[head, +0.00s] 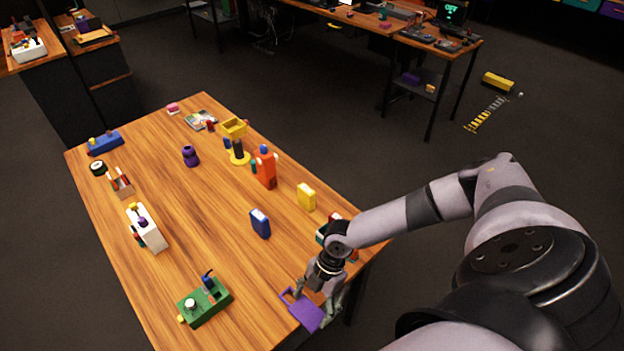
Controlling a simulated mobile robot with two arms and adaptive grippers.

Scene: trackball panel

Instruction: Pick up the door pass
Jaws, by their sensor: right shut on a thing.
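A flat purple card-like thing with an opening at one end (302,311), which looks like the door pass, is at the table's near right edge. My right gripper (319,303) reaches down from the right and is shut on it, with a finger on its right side. The card overlaps the table edge in the picture; I cannot tell whether it touches the wood or is raised. My left gripper is not in view.
The wooden table (205,245) holds a green box with knobs (206,303), a white panel with a purple ball (147,230), a blue box (260,223), a yellow box (306,197) and an orange block (266,170). A dark green thing stands partly behind my wrist.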

